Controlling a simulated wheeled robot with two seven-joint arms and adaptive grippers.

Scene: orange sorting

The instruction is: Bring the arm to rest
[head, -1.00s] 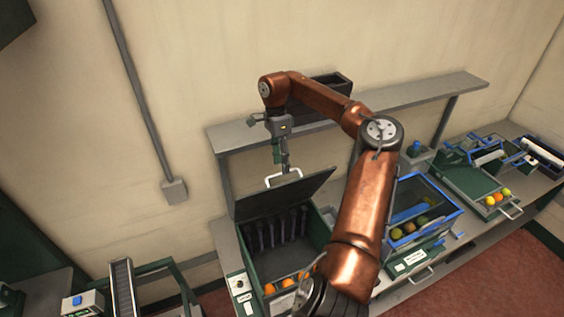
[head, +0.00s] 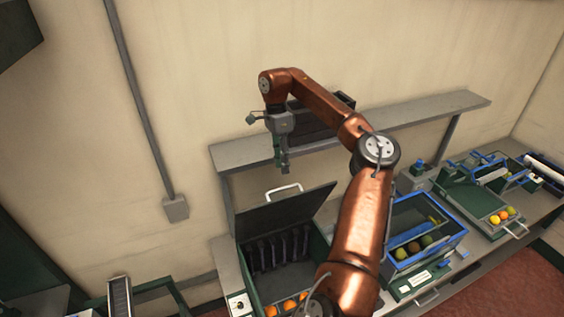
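My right arm (head: 359,225) rises from the bottom of the head view, bends at the elbow and reaches back to the left over the bench. My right gripper (head: 285,172) hangs pointing down, in front of the shelf and above the raised lid of the green box. It looks apart from the lid handle (head: 284,188). Its fingers are small and dark, and I cannot tell whether they are open or shut. I see nothing hanging from it. My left gripper is out of view.
The green box (head: 254,293) stands with its dark lid (head: 285,212) up and oranges (head: 289,305) at its front. A blue-rimmed bin (head: 461,233) holds several fruits, right of my arm. A tray (head: 484,227) with fruit lies farther right. The grey shelf (head: 240,153) carries a dark bin (head: 309,122).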

